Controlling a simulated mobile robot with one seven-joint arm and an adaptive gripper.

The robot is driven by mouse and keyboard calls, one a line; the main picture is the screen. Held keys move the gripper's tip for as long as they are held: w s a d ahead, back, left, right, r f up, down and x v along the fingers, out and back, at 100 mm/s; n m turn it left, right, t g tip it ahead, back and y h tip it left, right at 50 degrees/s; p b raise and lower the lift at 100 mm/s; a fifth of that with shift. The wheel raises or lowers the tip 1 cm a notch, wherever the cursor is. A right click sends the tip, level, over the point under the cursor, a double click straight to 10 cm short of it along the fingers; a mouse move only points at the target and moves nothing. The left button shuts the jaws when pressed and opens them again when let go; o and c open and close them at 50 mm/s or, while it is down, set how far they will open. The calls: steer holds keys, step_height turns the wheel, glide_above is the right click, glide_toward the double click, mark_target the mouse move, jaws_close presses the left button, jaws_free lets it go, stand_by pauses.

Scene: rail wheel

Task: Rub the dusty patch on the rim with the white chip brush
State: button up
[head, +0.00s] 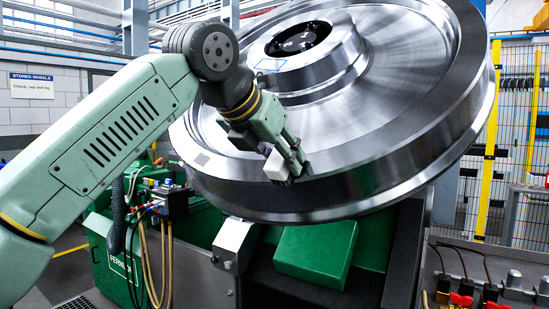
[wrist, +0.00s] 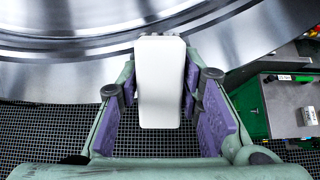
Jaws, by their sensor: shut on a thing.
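The large steel rail wheel (head: 400,110) is tilted, with its shiny face and rim toward me. A small dull grey patch (head: 201,158) shows on the rim at the left of the head view; it looks like the dusty patch. My gripper (head: 291,160) is shut on the white chip brush (head: 276,165), in front of the lower rim, right of the patch. In the wrist view the white brush (wrist: 160,85) stands between the purple pads, its far end over the rim edge (wrist: 150,66). Its bristles are mostly hidden. I cannot tell whether it touches the rim.
A green machine (head: 120,260) with cables and a green block (head: 316,252) sits below the wheel. A blue-outlined rectangle (head: 270,64) marks the hub. Tools stand on a bench (head: 470,300) at lower right. A yellow-posted fence (head: 490,140) stands behind.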

steer(key=shift+s+d+r, duration=0.15)
steer(key=shift+s+d, duration=0.15)
steer(key=shift+d, duration=0.4)
steer(key=shift+s+d+r, duration=0.1)
steer(key=shift+s+d, duration=0.15)
steer(key=shift+d, duration=0.4)
steer(key=shift+a+f, duration=0.1)
steer(key=shift+a, duration=0.05)
steer(key=shift+w+a+f+p, duration=0.3)
steer(key=shift+w+a, duration=0.25)
steer(key=shift+a, duration=0.55)
steer(key=shift+w+a+f+p, duration=0.15)
steer(key=shift+w+a+p, duration=0.3)
steer(key=shift+a, duration=0.6)
steer(key=shift+w+a+f+p, duration=0.25)
steer(key=shift+w+a, duration=0.35)
steer(key=shift+a, duration=0.5)
steer(key=shift+r+v, duration=0.15)
steer(key=shift+v, duration=1.35)
steer(key=shift+r+v, duration=0.2)
steer(key=shift+v, duration=1.25)
steer(key=shift+w+d, duration=0.15)
steer(key=shift+d, duration=0.05)
steer(key=shift+v, duration=1.45)
